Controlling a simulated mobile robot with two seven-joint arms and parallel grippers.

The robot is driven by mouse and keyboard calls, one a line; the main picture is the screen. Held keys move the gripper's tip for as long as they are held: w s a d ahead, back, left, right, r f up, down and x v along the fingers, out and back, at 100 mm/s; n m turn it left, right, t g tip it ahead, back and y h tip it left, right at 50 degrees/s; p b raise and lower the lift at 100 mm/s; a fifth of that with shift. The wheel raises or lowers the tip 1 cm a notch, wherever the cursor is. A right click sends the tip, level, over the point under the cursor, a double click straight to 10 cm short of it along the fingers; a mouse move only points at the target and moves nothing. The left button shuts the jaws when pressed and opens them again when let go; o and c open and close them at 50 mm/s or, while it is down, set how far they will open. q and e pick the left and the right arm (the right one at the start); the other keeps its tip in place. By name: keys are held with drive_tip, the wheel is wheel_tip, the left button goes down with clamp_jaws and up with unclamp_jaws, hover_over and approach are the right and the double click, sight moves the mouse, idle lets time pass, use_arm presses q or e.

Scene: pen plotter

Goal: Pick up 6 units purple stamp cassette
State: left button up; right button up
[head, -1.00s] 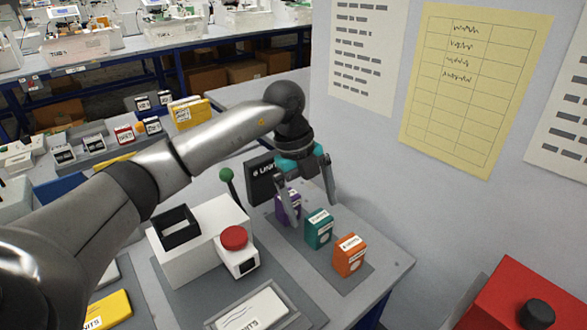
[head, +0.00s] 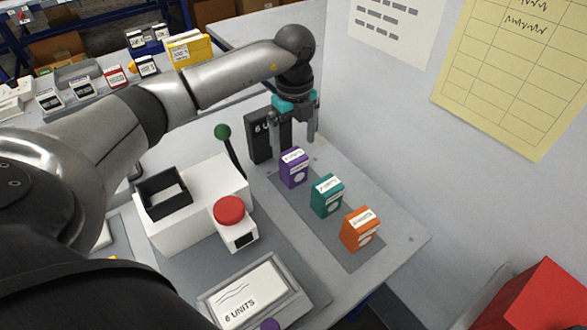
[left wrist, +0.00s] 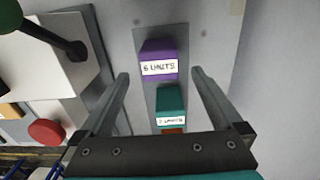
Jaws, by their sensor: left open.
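The purple stamp cassette (head: 293,168) stands upright at the far end of a grey mat (head: 345,247), with a white label on it. In the left wrist view the purple cassette (left wrist: 159,59) reads "6 UNITS" and lies ahead of my fingers, between their lines. My left gripper (head: 296,143) is open and empty, just behind and above the purple cassette, apart from it. The teal cassette (head: 327,196) and the orange cassette (head: 360,230) stand in a row nearer the camera. My right gripper is not in view.
A white machine with a red button (head: 229,210) and a green-knobbed lever (head: 223,132) stands left of the mat. A black sign (head: 259,136) is behind it. A tray with a "6 UNITS" card (head: 250,293) lies in front. The wall is close on the right.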

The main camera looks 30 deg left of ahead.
sight(294, 155)
use_arm(q)
drive_tip(key=shift+f+b, duration=0.6)
drive_tip(key=shift+f, duration=2.2)
drive_tip(key=shift+c, duration=0.2)
drive_tip(key=shift+r, duration=0.1)
drive_tip(key=c, duration=1.4)
